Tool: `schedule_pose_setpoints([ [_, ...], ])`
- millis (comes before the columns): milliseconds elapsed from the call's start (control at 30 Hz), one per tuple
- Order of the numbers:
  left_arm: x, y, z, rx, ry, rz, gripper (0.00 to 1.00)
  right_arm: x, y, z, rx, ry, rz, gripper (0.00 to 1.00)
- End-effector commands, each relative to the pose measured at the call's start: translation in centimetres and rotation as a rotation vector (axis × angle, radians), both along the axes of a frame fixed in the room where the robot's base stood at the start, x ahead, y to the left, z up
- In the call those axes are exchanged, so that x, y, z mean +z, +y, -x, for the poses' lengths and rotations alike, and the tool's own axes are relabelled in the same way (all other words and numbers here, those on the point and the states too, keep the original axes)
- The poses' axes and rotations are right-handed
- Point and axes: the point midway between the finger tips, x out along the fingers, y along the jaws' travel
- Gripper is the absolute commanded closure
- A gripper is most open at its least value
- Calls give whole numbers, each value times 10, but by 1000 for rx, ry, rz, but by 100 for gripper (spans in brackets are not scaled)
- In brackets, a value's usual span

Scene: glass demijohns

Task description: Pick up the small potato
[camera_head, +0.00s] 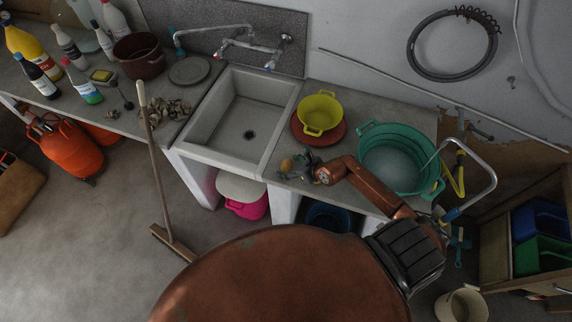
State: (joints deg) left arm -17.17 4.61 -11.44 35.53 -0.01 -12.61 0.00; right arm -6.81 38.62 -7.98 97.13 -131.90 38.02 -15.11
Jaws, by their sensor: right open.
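A small yellow-brown potato (287,165) lies on the grey counter just right of the sink. My right gripper (296,169) is open, with its dark fingers low over the counter beside the potato. The fingertips are close to the potato's right side; whether they touch it is too small to tell. My copper-coloured right arm reaches in from the lower right. My left gripper is out of view.
A yellow colander (320,113) stands on a red plate (302,134) behind the gripper. A green tub (375,135) stands to the right. The sink (224,128) is empty, and a broom (153,150) leans on the left counter.

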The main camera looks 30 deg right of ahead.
Motion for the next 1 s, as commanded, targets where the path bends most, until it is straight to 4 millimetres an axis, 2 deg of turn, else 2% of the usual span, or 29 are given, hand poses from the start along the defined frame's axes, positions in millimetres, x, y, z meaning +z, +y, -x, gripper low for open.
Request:
schedule_pose_setpoints([
  [233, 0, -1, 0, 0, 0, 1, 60, -1, 1, -1, 0, -1, 0, 34],
  [867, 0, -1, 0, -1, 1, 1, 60, -1, 0, -1, 0, -1, 0, 78],
  [1000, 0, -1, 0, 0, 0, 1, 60, -1, 0, -1, 0, -1, 0, 78],
])
